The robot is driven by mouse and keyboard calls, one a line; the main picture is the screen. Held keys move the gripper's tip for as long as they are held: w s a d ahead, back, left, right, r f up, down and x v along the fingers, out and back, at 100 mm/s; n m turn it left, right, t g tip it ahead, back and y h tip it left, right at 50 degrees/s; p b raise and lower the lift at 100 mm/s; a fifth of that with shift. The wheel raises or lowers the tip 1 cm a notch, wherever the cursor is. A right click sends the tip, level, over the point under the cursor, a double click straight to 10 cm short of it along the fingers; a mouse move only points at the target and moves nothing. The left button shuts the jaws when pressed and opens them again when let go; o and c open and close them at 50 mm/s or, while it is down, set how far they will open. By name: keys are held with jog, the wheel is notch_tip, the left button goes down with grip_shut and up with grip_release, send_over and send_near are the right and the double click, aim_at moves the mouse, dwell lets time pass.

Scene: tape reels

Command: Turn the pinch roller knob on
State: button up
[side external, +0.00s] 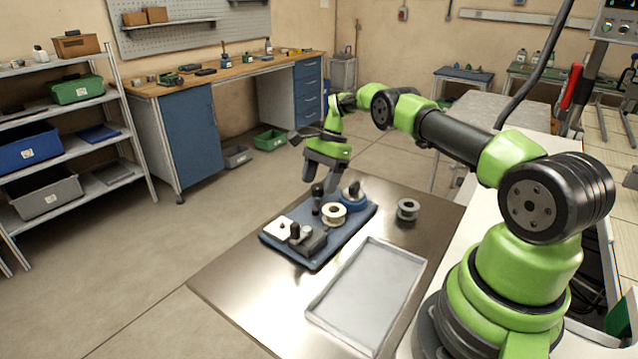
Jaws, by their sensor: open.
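The tape device is a blue base plate (326,247) on the metal table. On it are a cream reel (333,214), a blue round part (354,203) with a dark top, a black upright post (317,205), a white block (279,229) and a dark grey block (311,244) with small black knobs. Which of these is the pinch roller knob is too small to tell. My gripper (319,184) is open, pointing down above the back of the plate, close over the black post and the blue part. Whether it touches either cannot be told.
A grey reel (407,209) stands on the table right of the plate. An empty shallow grey tray (368,290) lies in front. The metal table (235,285) is clear at the front left. Shelves and a workbench stand well behind.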

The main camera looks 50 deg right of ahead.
aim_at(318, 186)
notch_tip(318, 186, up, 9)
jog(key=shift+d, duration=0.35)
jog(key=shift+f, duration=0.1)
jog(key=f+n+h, duration=0.1)
jog(key=f+n, duration=0.1)
jog(key=f, duration=0.1)
jog(key=a+f+n+h, duration=0.1)
jog(key=f+n+h, duration=0.1)
jog(key=f, duration=0.1)
jog(key=f+n+h, duration=0.1)
jog(key=f, duration=0.2)
jog(key=shift+a+f+n, duration=0.25)
jog(key=shift+f+n, duration=0.1)
jog(key=shift+n, duration=0.05)
